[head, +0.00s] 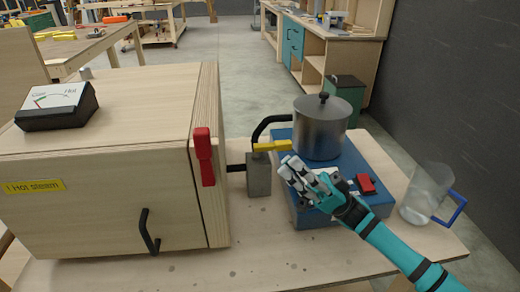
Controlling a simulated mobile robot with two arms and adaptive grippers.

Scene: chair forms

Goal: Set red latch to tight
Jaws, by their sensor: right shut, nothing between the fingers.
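The red latch (203,157) is on the front right part of a large wooden box (110,215), which has a yellow "Hot steam" label. The latch stands roughly upright, with its long part pointing down. My right gripper (287,166) is shut and empty. It is over the front left of the blue hot plate, to the right of the latch and apart from it. My left gripper is not in view.
A metal pot (322,128) sits on the blue hot plate (310,215) with a red switch (366,184). A black hose and a yellow-handled valve (272,147) stand between box and pot. A clear jug (426,193) is at the right. A dial gauge (57,105) is on the box.

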